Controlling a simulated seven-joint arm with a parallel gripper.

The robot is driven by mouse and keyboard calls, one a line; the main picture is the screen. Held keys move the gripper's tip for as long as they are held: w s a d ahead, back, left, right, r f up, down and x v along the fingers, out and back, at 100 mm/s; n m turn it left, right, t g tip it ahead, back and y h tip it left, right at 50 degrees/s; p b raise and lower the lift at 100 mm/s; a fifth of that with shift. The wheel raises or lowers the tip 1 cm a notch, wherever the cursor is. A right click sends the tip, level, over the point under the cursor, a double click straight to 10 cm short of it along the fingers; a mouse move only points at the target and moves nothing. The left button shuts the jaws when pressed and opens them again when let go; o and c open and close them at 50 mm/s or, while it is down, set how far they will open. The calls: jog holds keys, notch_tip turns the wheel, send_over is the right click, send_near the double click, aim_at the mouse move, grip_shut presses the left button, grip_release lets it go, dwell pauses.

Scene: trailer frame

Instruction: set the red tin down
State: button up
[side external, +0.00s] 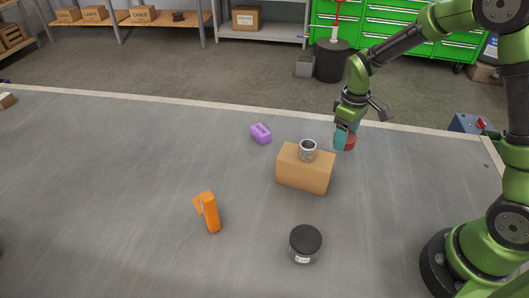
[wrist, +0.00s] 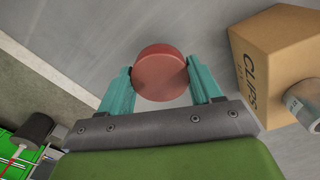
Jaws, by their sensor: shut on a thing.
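The red tin (side external: 349,143) is a short round can near the far edge of the work surface, to the right of the cardboard box. In the wrist view the red tin (wrist: 160,72) sits between the two teal fingers, its round top facing the camera. My gripper (side external: 346,136) is shut on the tin; in the wrist view the fingers of my gripper (wrist: 161,88) touch it on both sides. I cannot tell whether the tin's underside touches the grey surface (side external: 110,190).
The left side is largely clear.

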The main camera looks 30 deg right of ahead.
send_over(329, 142)
jog(key=s, duration=0.2)
jog(key=shift+w+a+f, duration=0.2)
jog(key=shift+w+d+f, duration=0.1)
jog(key=shift+w+f, duration=0.3)
jog(key=shift+f, duration=0.2)
jog(key=shift+w+f, duration=0.4)
jog(key=shift+f, duration=0.65)
jog(key=shift+f, duration=0.15)
jog(key=o, duration=1.1)
